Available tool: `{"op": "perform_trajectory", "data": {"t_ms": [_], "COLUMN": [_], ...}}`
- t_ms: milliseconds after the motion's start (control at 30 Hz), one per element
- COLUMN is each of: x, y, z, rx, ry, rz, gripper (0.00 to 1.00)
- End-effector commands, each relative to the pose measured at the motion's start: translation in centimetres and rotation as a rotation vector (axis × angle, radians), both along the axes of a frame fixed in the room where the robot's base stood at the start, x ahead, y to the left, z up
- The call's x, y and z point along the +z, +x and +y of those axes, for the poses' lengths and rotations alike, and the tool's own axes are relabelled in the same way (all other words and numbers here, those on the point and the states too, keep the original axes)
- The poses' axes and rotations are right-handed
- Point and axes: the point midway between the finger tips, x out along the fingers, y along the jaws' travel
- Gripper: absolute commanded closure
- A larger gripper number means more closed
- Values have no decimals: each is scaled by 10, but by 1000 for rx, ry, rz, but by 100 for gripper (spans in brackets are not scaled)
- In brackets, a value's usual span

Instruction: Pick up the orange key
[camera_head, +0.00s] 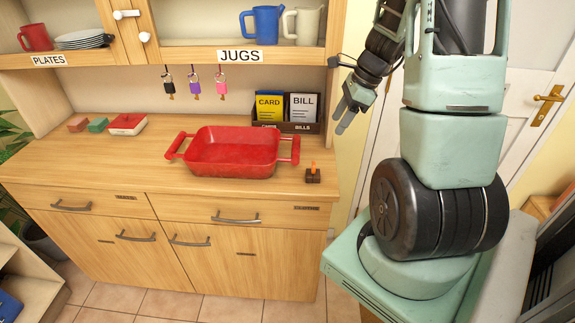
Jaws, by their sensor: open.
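A small orange item (313,166), which looks like the orange key, stands upright in a small dark block (313,177) on the counter, just right of the red tray. It is too small to make out its shape. My gripper (344,118) is open and empty. It hangs at the right end of the cabinet, above and to the right of the orange item, clearly apart from it. Three other keys hang under the shelf: one black (168,88), one purple (194,89) and one pink (221,88).
A red tray with handles (232,168) sits left of the orange item on the wooden counter (110,165). A card and bill holder (300,125) stands behind. Small boxes (127,124) lie at the back left. Jugs (262,24) and plates (85,40) are on the shelf above.

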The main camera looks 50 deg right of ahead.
Motion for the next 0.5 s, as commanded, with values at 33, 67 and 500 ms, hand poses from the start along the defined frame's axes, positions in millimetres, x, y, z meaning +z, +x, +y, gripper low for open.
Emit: {"op": "perform_trajectory", "data": {"t_ms": [33, 67, 500], "x": [-1, -3, -81], "y": [-3, -3, 21], "z": [-5, -6, 15], "rx": [-29, -38, -37], "ry": [5, 7, 9], "rz": [3, 3, 6], "gripper": [46, 46, 46]}}
